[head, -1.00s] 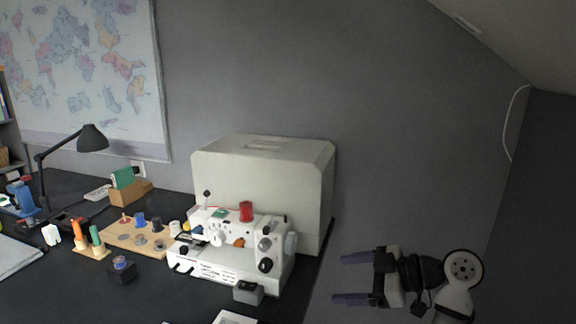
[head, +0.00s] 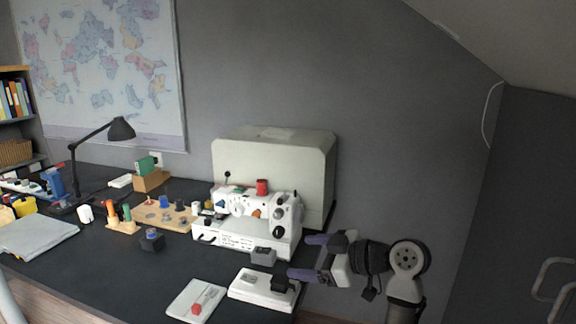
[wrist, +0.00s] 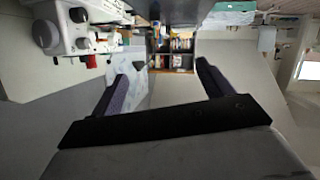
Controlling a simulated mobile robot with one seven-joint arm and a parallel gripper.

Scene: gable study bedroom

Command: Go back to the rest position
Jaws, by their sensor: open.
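My gripper (head: 310,257) is at the right end of the desk in the head view, its two purple fingers spread apart and pointing left. Nothing is between them. In the wrist view the open fingers (wrist: 165,85) frame empty space, with a bookshelf far behind. The white sewing machine (head: 240,232) stands on the desk just left of my gripper, and it shows at the upper left of the wrist view (wrist: 68,30).
The dark desk (head: 110,270) holds a foot pedal (head: 262,288), a white plate with a red item (head: 190,304), a spool board (head: 165,216) and a black lamp (head: 121,129). A pale machine cover (head: 275,160) stands behind. The sloped wall is right.

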